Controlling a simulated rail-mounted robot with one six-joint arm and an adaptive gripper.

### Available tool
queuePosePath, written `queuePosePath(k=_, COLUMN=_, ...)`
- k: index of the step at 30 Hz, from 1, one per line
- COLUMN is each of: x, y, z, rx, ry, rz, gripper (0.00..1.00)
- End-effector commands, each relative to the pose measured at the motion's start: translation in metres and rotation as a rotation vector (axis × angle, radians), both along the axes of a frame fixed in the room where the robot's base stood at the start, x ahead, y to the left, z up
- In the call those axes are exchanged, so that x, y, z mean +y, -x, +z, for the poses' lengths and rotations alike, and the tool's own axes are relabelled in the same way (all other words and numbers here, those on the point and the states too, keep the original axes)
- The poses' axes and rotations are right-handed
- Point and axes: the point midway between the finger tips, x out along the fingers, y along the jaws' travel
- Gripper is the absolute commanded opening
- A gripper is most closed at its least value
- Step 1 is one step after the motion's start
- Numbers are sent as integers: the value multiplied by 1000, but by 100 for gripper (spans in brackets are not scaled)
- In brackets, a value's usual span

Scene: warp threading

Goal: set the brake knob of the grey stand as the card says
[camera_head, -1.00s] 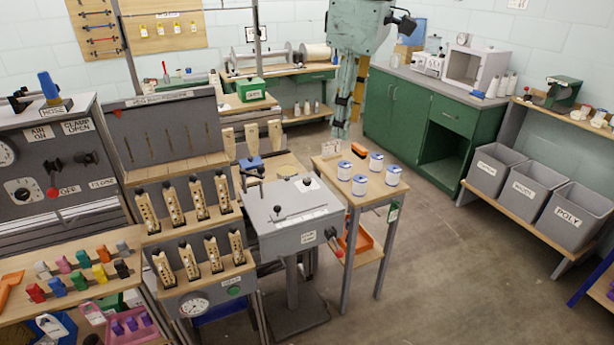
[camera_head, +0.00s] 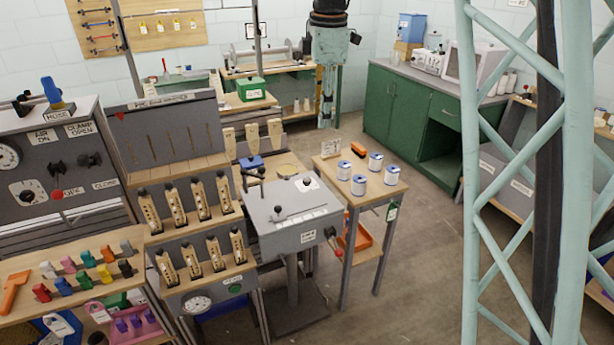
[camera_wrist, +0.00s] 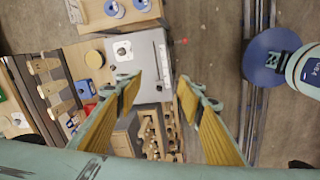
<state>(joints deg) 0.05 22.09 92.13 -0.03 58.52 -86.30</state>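The grey stand (camera_head: 275,238) is at the middle of the head view, on a post. A dark knob (camera_head: 331,233) with a red-tipped lever is on its right front side, beside a small white label (camera_head: 307,237). My gripper (camera_head: 326,124) points down behind and above the stand. In the wrist view my gripper (camera_wrist: 160,88) is open and empty.
A wooden table (camera_head: 385,188) with several white-and-blue spools stands right of the stand. Racks with wooden-handled pieces (camera_head: 205,255) stand close on its left. A green cabinet (camera_head: 410,110) is behind. Open floor (camera_head: 410,270) lies at the front right, partly behind a teal lattice.

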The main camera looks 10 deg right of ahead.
Motion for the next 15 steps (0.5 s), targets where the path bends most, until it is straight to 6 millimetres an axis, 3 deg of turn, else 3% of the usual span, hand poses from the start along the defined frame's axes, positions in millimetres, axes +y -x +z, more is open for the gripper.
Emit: queuePosePath(k=15, x=0, y=-92, z=-63, rx=45, ry=31, rz=295, gripper=35)
